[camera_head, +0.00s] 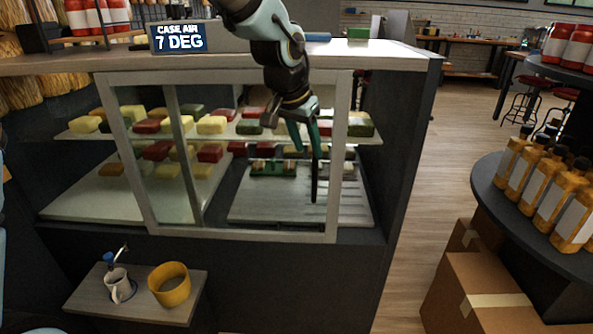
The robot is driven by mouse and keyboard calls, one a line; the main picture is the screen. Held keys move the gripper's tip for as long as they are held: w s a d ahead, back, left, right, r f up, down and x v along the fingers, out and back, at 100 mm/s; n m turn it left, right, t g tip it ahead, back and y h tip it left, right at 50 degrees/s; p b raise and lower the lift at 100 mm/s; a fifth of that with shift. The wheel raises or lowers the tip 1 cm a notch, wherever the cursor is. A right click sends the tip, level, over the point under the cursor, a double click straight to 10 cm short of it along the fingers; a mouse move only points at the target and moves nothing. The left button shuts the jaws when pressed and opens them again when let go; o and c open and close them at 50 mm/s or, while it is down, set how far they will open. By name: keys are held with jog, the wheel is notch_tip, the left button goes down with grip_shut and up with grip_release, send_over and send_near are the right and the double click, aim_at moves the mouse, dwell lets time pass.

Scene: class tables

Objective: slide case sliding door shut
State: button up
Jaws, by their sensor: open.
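The display case (402,130) stands ahead, with food blocks on its shelves. A pale-framed glass sliding door (343,160) spans much of its front. Its left upright is slanted in view, and another upright (183,150) shows further right. Strips of the interior show past the frame on both sides; I cannot tell exactly how far the door stands open. My gripper (307,165) hangs fingers down, just left of the door's right upright. It is open, with nothing between its fingers. Contact with the door cannot be told.
Cardboard boxes (475,275) and a bottle table (490,180) stand right, beyond clear floor.

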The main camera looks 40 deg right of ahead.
aim_at(314, 168)
jog(key=x, duration=1)
jog(key=shift+f+p, duration=0.15)
jog(key=shift+p, duration=0.25)
grip_shut()
jog(key=shift+s, duration=0.1)
